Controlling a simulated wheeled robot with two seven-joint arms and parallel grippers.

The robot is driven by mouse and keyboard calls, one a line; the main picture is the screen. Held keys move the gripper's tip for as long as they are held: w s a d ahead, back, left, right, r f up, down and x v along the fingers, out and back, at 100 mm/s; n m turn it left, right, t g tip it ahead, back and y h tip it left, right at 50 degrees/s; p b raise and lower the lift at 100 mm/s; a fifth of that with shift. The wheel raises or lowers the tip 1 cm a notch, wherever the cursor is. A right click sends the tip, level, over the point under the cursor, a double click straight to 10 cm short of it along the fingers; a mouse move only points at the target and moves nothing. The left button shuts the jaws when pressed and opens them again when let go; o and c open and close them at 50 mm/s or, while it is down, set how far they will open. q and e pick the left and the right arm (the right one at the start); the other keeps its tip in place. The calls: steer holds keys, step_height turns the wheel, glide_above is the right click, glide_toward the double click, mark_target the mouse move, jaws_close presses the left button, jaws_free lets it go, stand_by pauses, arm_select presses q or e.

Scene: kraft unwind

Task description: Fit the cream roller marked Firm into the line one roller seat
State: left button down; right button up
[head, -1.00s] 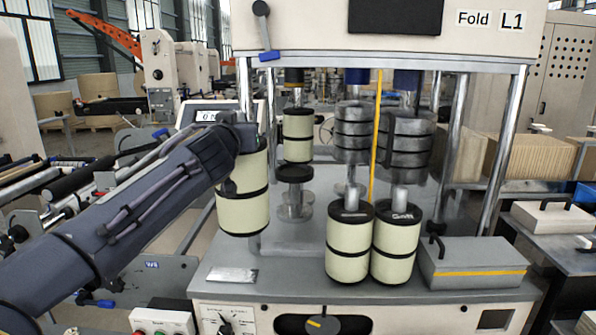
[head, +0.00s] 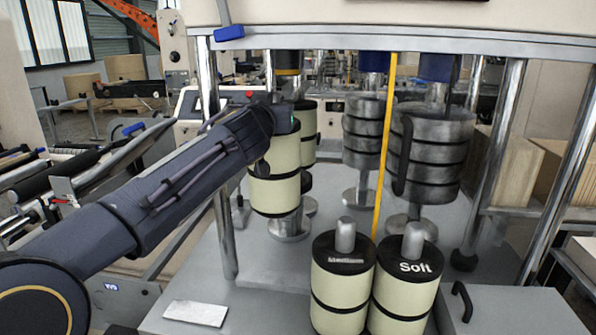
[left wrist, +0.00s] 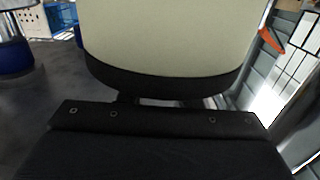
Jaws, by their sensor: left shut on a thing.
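My left gripper (head: 270,130) is shut on a cream roller (head: 276,189) with black bands, held upright. The roller fills the top of the left wrist view (left wrist: 170,38); no marking on it is readable. A silver round seat (head: 289,229) shows directly below and partly behind the roller; I cannot tell whether they touch. Two cream rollers stand at the front of the machine deck: one marked Medium (head: 341,293) and one marked Soft (head: 401,297). Another cream roller (head: 305,150) is behind the held one, partly hidden. My right gripper is not in view.
Grey ribbed rollers (head: 362,140) and (head: 432,155) stand at the back right on silver bases. A yellow upright bar (head: 385,150) runs between them. Steel posts (head: 221,190) edge the deck. A lidded grey box (head: 515,308) is at front right, a metal plate (head: 196,313) at front left.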

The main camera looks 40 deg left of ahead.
arm_select(q)
steer(key=shift+w+a+r, duration=0.1)
steer(key=shift+w+r, duration=0.15)
steer(key=shift+w, duration=0.1)
steer(key=p+x, duration=0.2)
steer(key=x, duration=0.3)
steer(key=f+p+x, duration=0.1)
steer(key=p+x, duration=0.1)
steer(key=x, duration=0.4)
steer(key=p+x, duration=0.3)
steer(key=x, duration=0.3)
steer(key=shift+w+a+f, duration=0.1)
steer(key=shift+f, duration=0.2)
steer(key=c, duration=1.5)
jaws_free()
steer(key=shift+f, duration=0.2)
steer(key=o, duration=0.5)
steer(key=shift+c, duration=0.2)
